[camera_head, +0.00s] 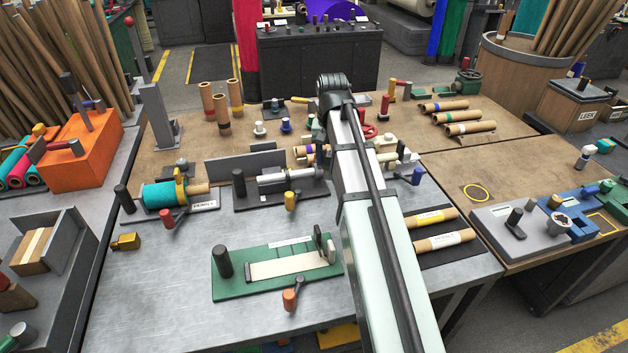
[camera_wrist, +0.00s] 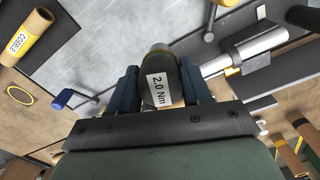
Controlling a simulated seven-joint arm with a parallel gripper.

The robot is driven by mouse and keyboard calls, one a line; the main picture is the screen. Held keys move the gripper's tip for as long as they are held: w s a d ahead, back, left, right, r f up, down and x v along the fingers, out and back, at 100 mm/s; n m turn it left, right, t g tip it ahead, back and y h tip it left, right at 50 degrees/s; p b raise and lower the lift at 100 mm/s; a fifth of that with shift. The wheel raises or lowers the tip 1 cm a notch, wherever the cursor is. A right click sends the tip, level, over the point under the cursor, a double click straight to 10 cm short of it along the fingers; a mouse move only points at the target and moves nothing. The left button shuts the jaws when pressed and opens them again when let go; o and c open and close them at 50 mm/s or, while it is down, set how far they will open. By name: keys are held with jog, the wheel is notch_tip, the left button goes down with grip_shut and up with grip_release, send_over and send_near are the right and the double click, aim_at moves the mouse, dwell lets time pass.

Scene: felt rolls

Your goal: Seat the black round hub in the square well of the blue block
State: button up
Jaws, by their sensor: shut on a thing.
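The blue block (camera_head: 582,231) is on the right-hand bench in the head view. A small round dark-and-pale piece (camera_head: 562,219) shows at its left part; I cannot tell whether it is the hub or whether it lies in the square well. My gripper (camera_wrist: 160,88) is shut in the wrist view on a dark rounded handle (camera_wrist: 160,68) with a white "2.0 Nm" label. The lower end of the handle is hidden. In the head view my arm hides the gripper and the handle.
A grey plate (camera_head: 487,219) with a black knob stands left of the blue block. A yellow ring (camera_head: 476,193) lies on bare bench behind it. A green fixture (camera_head: 230,285), cardboard rolls (camera_head: 437,241) and a teal roll (camera_head: 160,195) occupy the front bench.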

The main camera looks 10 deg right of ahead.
jog(key=s+d+r+m, duration=0.1)
jog(key=s+d+m, duration=0.25)
jog(key=d, duration=1.25)
jog(key=s+d+r+m, duration=0.2)
jog(key=s+d+m, duration=0.15)
jog(key=d, duration=1.25)
jog(key=s+d, duration=0.8)
jog(key=d, duration=0.4)
jog(key=s+d, duration=0.8)
jog(key=d, duration=0.5)
jog(key=s+d+f+m, duration=0.1)
jog(key=s+d, duration=0.7)
jog(key=d, duration=0.5)
jog(key=shift+d, duration=0.15)
jog(key=shift+f, duration=0.15)
jog(key=shift+f, duration=2.35)
